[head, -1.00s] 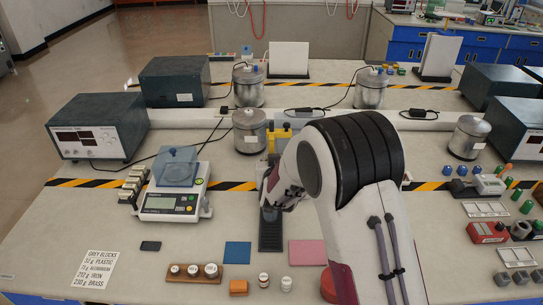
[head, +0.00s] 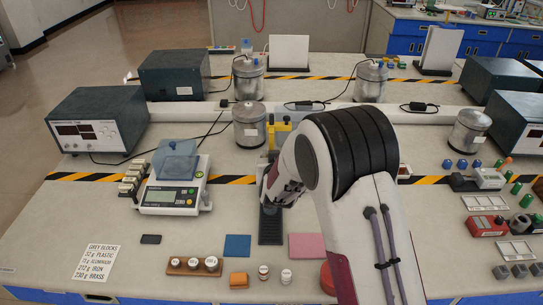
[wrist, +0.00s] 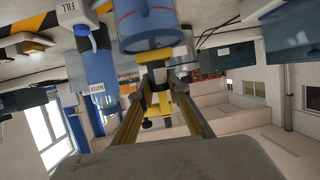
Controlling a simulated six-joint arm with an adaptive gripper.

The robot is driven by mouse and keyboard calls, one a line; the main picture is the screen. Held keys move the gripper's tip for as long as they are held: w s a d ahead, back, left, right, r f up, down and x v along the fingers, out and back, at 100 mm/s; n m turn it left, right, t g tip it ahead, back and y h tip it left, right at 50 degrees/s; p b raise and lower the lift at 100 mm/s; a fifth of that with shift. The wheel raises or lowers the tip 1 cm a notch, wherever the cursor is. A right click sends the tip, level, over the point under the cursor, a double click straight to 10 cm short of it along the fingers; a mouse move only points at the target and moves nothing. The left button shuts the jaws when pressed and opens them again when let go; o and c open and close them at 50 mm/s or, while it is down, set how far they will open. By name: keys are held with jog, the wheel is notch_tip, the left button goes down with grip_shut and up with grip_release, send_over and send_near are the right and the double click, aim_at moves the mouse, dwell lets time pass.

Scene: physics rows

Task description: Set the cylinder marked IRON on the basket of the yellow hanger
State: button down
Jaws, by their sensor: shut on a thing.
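The yellow hanger (head: 280,128) stands near the middle of the bench in the head view, partly hidden behind my arm. A yellow part (wrist: 154,56) with black pieces shows beyond my fingers in the wrist view; its link to the hanger is unclear. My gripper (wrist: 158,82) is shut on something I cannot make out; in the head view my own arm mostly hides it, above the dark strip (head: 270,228). I cannot read an IRON mark on any cylinder. Two small light-topped cylinders (head: 263,272) (head: 286,276) stand at the front. The hanger's basket is not clearly visible.
A scale (head: 170,197) stands left of my arm, and metal vessels (head: 249,130) stand behind. Blue (head: 237,246) and pink (head: 309,247) pads lie either side of the strip.

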aim_at(271, 133)
jog(key=shift+f, duration=0.35)
dwell(0.5)
jog(key=c, duration=1.5)
grip_release()
jog(key=shift+r, duration=3.95)
